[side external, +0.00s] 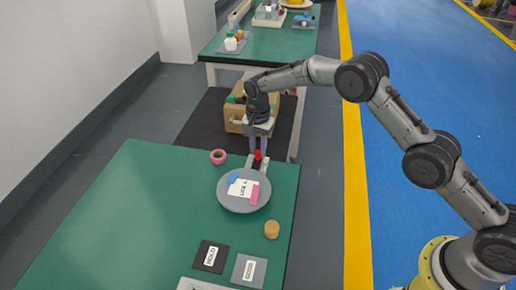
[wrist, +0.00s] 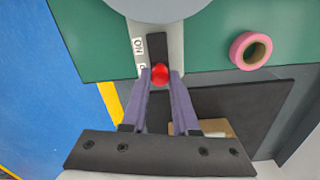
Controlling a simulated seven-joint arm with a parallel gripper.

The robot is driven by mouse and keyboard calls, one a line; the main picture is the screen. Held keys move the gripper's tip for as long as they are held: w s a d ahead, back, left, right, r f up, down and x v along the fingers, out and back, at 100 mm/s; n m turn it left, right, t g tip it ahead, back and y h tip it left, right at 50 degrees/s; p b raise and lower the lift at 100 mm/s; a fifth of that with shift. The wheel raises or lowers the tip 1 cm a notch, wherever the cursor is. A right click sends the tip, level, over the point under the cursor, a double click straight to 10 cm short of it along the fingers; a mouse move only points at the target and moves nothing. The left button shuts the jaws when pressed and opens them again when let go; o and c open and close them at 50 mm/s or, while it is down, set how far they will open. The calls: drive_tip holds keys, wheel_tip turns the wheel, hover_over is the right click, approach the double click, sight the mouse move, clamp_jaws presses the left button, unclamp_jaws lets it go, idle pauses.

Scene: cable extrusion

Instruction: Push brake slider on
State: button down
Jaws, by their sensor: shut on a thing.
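The brake slider shows as a round red knob (wrist: 160,73) on a dark slot (wrist: 157,46) in a pale grey base in the wrist view. In the side view the red knob (side external: 258,155) sits at the far edge of the green table. My gripper (side external: 259,148) points down there, its two purple-grey fingers shut on the knob, one on each side. A white label (wrist: 138,46) beside the slot appears to read ON, upside down in the wrist view. A second label nearer the fingers is partly hidden.
A grey disc (side external: 231,202) with a white card, a blue piece and a pink piece lies close in front of the slider. A cardboard box (side external: 234,113) is behind my gripper. A wooden cylinder (side external: 272,230) stands nearer the front.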

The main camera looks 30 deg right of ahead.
sight(256, 165)
drive_tip(key=shift+r, duration=0.1)
drive_tip(key=shift+s+a, duration=1.1)
drive_tip(key=c, duration=0.7)
unclamp_jaws()
wheel_tip(256, 165, up, 14)
drive_tip(key=shift+f, duration=0.1)
